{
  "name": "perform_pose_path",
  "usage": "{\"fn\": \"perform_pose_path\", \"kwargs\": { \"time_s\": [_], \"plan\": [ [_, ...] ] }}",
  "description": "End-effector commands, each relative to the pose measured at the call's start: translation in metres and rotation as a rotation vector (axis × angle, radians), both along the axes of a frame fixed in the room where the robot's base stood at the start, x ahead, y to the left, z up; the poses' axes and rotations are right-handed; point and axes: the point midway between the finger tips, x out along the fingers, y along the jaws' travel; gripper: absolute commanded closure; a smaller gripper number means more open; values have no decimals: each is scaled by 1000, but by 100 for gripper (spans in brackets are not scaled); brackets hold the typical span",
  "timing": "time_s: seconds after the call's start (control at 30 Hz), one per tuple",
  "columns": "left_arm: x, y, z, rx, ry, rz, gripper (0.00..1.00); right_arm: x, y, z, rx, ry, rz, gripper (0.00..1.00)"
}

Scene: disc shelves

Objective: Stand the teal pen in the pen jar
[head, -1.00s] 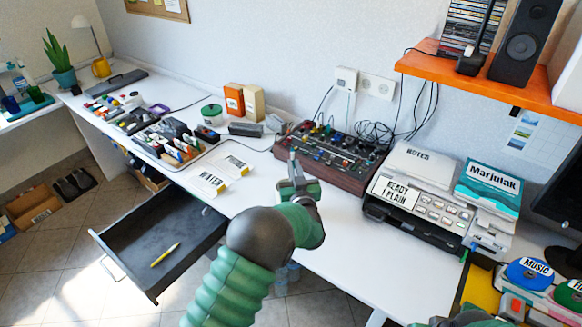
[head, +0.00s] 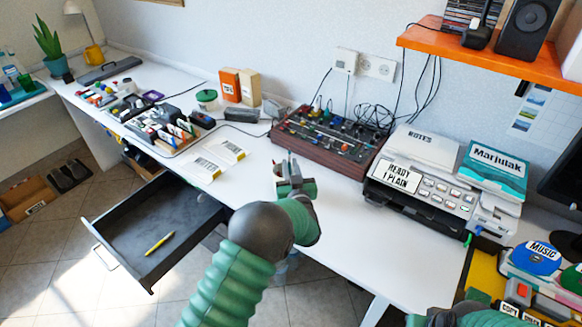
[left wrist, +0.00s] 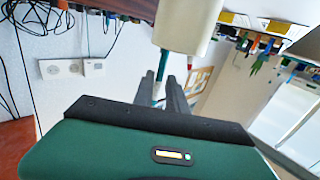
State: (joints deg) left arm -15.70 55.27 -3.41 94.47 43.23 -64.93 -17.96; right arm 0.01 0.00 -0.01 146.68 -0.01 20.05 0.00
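The teal pen (left wrist: 162,66) shows in the left wrist view as a thin teal rod. It runs between the dark fingers of my left gripper (left wrist: 170,95), which looks shut on it. A cream cylinder (left wrist: 188,22), likely the pen jar, is close by at the top of that view. The pen's far end meets its rim; I cannot tell whether it is inside. In the head view my left gripper (head: 288,168) is above the white desk, left of the printer. Neither pen nor jar is clear there. My right arm shows only at the bottom right; its fingers are not visible.
Papers (head: 217,160) lie to the left. An open drawer (head: 155,225) holding a yellow pen (head: 160,243) juts out in front. An orange shelf (head: 490,52) overhangs the right.

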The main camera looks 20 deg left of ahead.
Motion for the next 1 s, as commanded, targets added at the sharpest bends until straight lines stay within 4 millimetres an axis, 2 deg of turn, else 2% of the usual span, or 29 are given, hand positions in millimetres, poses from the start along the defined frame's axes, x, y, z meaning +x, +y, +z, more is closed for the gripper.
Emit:
{"fn": "perform_pose_path", "kwargs": {
  "time_s": [0.03, 0.1, 0.37, 0.5, 0.67, 0.9, 1.0],
  "plan": [
    [0, 1, 0, 0, 0, 1, 75, 0, 0, 0, 0, 0, 0, 81],
    [0, 1, 0, 0, 0, 1, 66, 0, 0, 0, 0, 0, 0, 81],
    [0, -1, 1, 1, 0, 0, 66, 0, 0, 0, 0, 0, 1, 81],
    [-9, -5, 1, 0, 1, -1, 66, 0, 0, 1, 0, 0, 0, 81],
    [-42, -21, 1, 1, 3, -3, 66, 0, 0, 4, 0, 0, 0, 81],
    [-107, -49, 0, 1, 3, -4, 66, 0, 0, 7, 0, 0, 0, 81],
    [-129, -58, 0, 1, 3, -2, 66, 0, 0, 8, 0, 0, 0, 81]
  ]
}}
